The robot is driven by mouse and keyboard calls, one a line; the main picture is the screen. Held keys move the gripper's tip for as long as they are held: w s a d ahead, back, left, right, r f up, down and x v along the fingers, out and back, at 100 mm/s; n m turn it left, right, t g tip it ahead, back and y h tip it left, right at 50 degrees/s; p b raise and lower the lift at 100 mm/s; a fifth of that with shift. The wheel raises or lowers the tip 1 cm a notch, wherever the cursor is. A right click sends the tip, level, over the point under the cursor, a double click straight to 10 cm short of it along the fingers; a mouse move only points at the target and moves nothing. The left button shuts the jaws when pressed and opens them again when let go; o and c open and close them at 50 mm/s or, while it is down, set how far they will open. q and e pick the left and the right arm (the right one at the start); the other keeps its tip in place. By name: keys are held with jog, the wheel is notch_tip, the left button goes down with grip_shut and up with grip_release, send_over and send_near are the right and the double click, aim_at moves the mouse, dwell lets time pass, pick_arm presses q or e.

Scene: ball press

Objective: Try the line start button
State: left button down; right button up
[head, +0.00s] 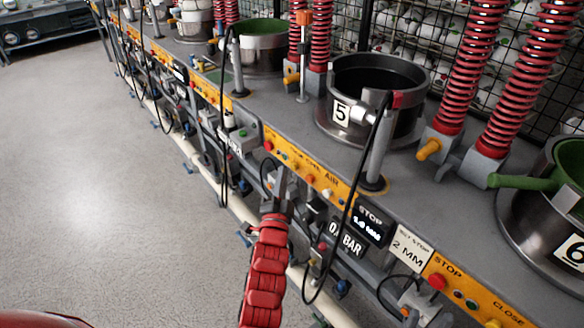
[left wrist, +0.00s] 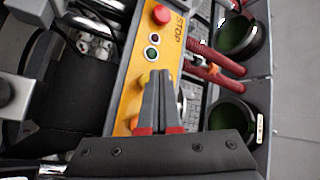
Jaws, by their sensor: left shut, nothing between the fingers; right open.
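My left gripper (head: 282,190) is at the end of the red arm, close to the front of the yellow control panel (head: 318,180). In the left wrist view its fingers (left wrist: 159,78) are together and empty, over the yellow panel (left wrist: 136,82). Contact with a button cannot be told. No label I can read marks the line start button. My right gripper is in neither view.
The long grey bench holds dark pots, pot 5 (head: 350,112) and pot 6 (head: 537,218), and red springs (head: 470,60). Black hoses and small fittings hang along its front edge. A mesh cage of white balls (head: 410,40) stands behind. The floor (head: 95,190) at left is clear.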

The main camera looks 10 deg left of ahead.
dwell(0.4)
pick_arm(q)
jog(key=shift+w+d+b, duration=0.25)
jog(key=shift+w+b, duration=0.05)
jog(key=shift+b, duration=0.2)
jog(key=shift+w+d+b, duration=0.25)
jog(key=shift+w+b, duration=0.1)
jog(key=shift+b, duration=0.15)
dwell(0.5)
jog(key=shift+s+a, duration=0.1)
dwell(0.3)
jog(key=shift+s+a+p, duration=0.4)
jog(key=shift+s+p, duration=0.05)
jog(key=shift+s, duration=0.15)
